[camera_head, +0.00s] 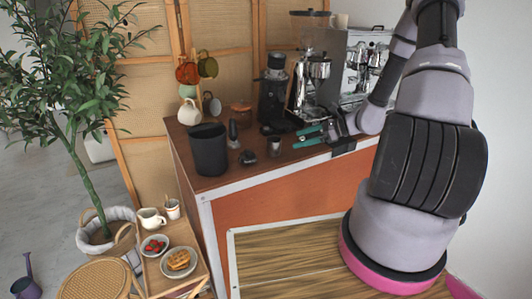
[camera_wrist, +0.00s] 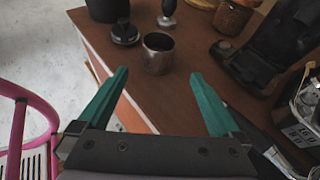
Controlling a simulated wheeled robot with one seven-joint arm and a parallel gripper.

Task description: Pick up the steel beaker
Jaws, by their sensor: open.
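The steel beaker (camera_head: 274,147) stands upright on the brown counter (camera_head: 226,184), near its front edge. In the wrist view the small metal beaker (camera_wrist: 158,54) has an open top and stands just beyond the fingertips, roughly centred between them. My gripper (camera_head: 298,138) has green fingers and is to the right of the beaker in the head view. In the wrist view my gripper (camera_wrist: 159,74) is open with its fingers spread wide, empty and apart from the beaker.
A dark lid-like piece (camera_wrist: 124,32) and a tamper (camera_wrist: 168,14) stand close to the beaker. A black bin (camera_head: 208,150) is at the counter's left. A grinder (camera_head: 272,98) and espresso machine (camera_head: 352,68) stand behind. A low wooden table (camera_head: 191,238) with food is at the lower left.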

